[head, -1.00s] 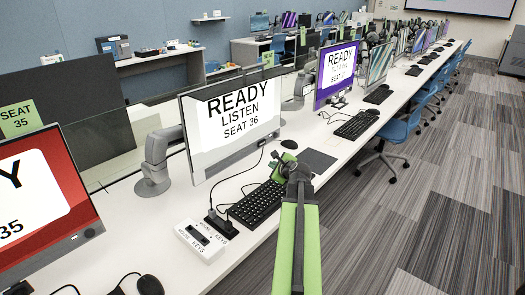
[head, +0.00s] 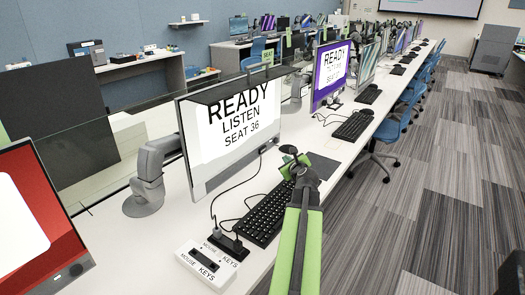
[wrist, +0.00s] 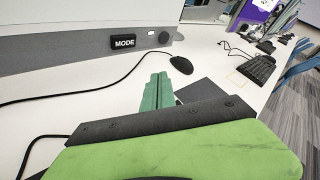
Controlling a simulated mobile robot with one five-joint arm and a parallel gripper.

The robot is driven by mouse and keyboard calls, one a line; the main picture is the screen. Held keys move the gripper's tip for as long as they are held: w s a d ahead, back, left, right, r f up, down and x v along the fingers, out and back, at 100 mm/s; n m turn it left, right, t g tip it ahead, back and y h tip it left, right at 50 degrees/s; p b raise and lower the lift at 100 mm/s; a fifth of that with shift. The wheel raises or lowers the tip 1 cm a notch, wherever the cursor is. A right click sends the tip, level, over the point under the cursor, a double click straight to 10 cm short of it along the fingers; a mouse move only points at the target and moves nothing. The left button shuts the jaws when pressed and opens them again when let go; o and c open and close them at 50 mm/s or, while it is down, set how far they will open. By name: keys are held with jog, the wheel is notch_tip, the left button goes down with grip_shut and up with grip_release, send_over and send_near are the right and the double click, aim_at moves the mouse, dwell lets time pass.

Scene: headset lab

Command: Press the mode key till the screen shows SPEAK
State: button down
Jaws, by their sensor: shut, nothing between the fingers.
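The monitor's screen (head: 243,118) reads READY, LISTEN, SEAT 36 in the head view. In the wrist view the black key marked MODE (wrist: 123,42) sits on the monitor's grey lower bezel, at upper left. A round dark knob (wrist: 164,38) is to its right. My gripper (head: 292,160) is in front of the monitor's lower right corner, above the desk. In the wrist view its green fingers (wrist: 158,82) are together, with nothing between them. They point toward the bezel, to the right of and below the MODE key, apart from it.
A black mouse (wrist: 181,65) lies on the desk just beyond my fingers in the wrist view. A black keyboard (head: 264,213) and a white box marked MOUSE and KEYS (head: 207,266) lie on the desk (head: 172,232). Another seat's red screen (head: 52,245) stands at left.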

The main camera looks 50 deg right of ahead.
send_near(266, 150)
jog(key=shift+s+d+x, duration=0.15)
jog(key=shift+s+x, duration=0.05)
jog(key=shift+x, duration=0.95)
jog(key=shift+s+d+x, duration=0.15)
jog(key=shift+x, duration=1)
jog(key=shift+w+f, duration=0.1)
jog(key=shift+f, duration=0.05)
dwell(0.3)
jog(key=shift+w, duration=0.3)
jog(key=shift+w, duration=0.45)
dwell(0.5)
dwell(0.3)
jog(key=shift+s, duration=0.85)
